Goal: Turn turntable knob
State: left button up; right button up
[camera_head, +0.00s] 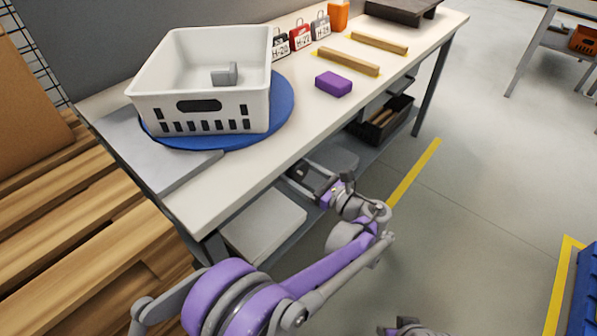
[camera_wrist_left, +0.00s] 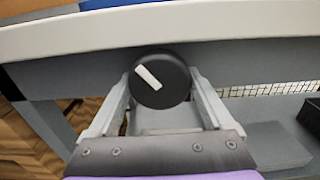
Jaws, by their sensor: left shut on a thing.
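The turntable knob (camera_wrist_left: 161,82) is round and black with a white pointer mark tilted toward the upper left. It sits on the grey front rail under the tabletop edge. My left gripper (camera_wrist_left: 163,78) has a finger on each side of the knob and is shut on it. In the head view, my left gripper (camera_head: 299,173) reaches the table's front edge from below, and the knob is hidden there. The blue turntable (camera_head: 284,112) lies on the table and carries a white crate (camera_head: 215,109). A small part of my right arm (camera_head: 410,328) shows at the bottom; its fingers cannot be made out.
A grey block (camera_head: 224,75) is in the crate. A purple block (camera_head: 333,84), two wooden strips (camera_head: 348,61) and several labelled tags (camera_head: 300,36) are on the white table (camera_head: 225,191). A dark bin (camera_head: 383,121) stands on the lower shelf.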

pick_arm(q)
jog(key=shift+n, duration=0.3)
jog(key=n+p, duration=0.1)
jog(key=n, duration=0.1)
jog(key=shift+n, duration=0.4)
jog(key=shift+w+d+n+p, duration=0.1)
jog(key=shift+n+p, duration=0.75)
jog(key=shift+n, duration=0.85)
jog(key=o, duration=1.1)
jog(key=shift+o, duration=0.2)
jog(key=p+v, duration=0.1)
jog(key=v, duration=1)
